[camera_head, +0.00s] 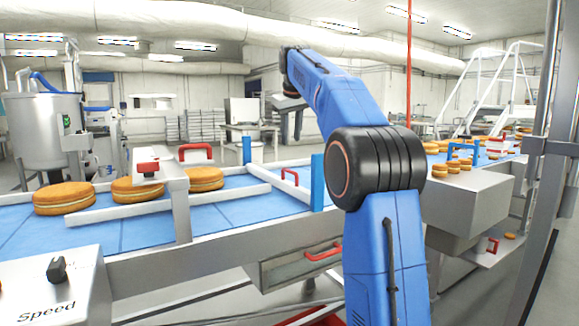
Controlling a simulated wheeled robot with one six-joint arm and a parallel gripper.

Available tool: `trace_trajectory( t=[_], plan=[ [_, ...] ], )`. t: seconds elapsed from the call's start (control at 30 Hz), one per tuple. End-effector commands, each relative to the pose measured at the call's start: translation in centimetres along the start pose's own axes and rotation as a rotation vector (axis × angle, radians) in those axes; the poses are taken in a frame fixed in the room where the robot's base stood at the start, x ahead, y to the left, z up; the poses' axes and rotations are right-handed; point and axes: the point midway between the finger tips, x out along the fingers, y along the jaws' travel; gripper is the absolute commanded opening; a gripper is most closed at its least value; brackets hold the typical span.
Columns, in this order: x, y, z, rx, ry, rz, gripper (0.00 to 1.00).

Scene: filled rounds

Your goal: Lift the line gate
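A blue upright panel (318,182) stands across the blue conveyor, just left of my arm; it looks like the line gate, though I cannot be sure. A red handle (290,176) shows beside it, low over the belt. A blue post (247,149) stands at the belt's far edge. My blue arm rises in front and bends back to the upper left. My gripper (291,112) hangs at its end, above and beyond the belt, apart from the panel and the handle. Its fingers are small and dark, and I cannot tell how far apart they are.
Filled rounds (64,198) lie on the conveyor (240,208) at left. A white bridge (160,180) with red handles crosses it. A speed-knob panel (50,285) is front left. A red-handled drawer (300,262) sits below. Smaller rounds (440,170) are at right.

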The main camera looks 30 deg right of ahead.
Motion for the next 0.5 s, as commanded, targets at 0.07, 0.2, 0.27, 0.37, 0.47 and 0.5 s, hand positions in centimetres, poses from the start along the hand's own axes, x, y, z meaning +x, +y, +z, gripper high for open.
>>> trace_trajectory(
  t=[0.07,0.2,0.27,0.37,0.47,0.5],
  plan=[
    [1.5,0.0,0.1,0.0,-0.003,-0.001,0.31],
    [4.0,0.0,0.1,0.0,-0.002,-0.001,0.31],
    [5.0,-0.1,0.1,0.0,-0.003,-0.001,0.31],
    [6.8,-0.1,0.1,0.0,-0.002,-0.001,0.31],
    [8.5,0.0,0.1,0.0,-0.002,-0.001,0.31],
    [9.2,0.0,0.0,0.0,-0.001,-0.001,0.31]
  ],
)
